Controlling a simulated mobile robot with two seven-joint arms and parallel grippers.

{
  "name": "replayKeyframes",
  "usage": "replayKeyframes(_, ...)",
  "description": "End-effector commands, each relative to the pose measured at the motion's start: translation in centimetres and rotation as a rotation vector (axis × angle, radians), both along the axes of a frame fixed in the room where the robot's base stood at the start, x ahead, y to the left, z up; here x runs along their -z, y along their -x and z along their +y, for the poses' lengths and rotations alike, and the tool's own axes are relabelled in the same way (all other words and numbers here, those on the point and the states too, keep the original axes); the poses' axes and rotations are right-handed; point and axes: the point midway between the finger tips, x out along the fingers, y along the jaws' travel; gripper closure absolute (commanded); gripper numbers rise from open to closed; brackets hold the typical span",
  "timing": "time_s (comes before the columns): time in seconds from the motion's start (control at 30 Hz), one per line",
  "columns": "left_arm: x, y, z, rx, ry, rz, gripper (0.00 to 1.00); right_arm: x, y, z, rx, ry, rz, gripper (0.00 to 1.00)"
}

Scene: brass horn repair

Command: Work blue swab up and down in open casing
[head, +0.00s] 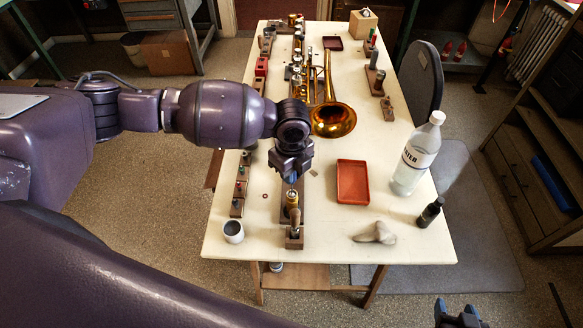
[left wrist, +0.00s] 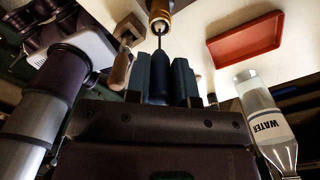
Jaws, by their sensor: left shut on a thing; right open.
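The blue swab (left wrist: 158,78) has a dark blue handle and a thin dark rod. My left gripper (left wrist: 163,70) is shut on the handle, one finger on each side. In the head view the left gripper (head: 292,178) is just above the brass casing (head: 292,198). The left wrist view shows the rod running to the open end of the casing (left wrist: 160,10). The swab's tip is hidden, apparently inside the casing; its depth cannot be told. My right gripper (head: 458,314) is open and empty at the bottom edge of the head view, off the table.
A clamp with a wooden handle (head: 296,219) is beside the casing. A white cup (head: 233,232), red tray (head: 352,182), grey cloth (head: 375,233), water bottle (head: 417,155) and dark small bottle (head: 430,211) stand around. The brass horn (head: 333,118) lies farther back.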

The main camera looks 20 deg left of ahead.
Motion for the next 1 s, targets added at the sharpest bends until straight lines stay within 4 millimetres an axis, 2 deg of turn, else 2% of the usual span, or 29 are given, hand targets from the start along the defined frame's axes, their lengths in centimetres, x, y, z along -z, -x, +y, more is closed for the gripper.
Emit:
replayKeyframes(0.4, -2.1, 0.0, 0.0, 0.001, 0.002, -0.001, 1.00, -1.3, -0.2, 0.1, -0.002, 0.000, 0.000, 0.45)
replayKeyframes(0.7, -3.5, 0.0, 0.0, 0.000, 0.000, -0.001, 1.00, -1.4, -0.8, 0.1, -0.005, 0.000, -0.012, 0.45)
replayKeyframes(1.0, -3.5, 0.0, 0.0, 0.000, 0.000, -0.001, 1.00, -1.2, -0.6, 0.1, -0.004, 0.000, -0.007, 0.45)
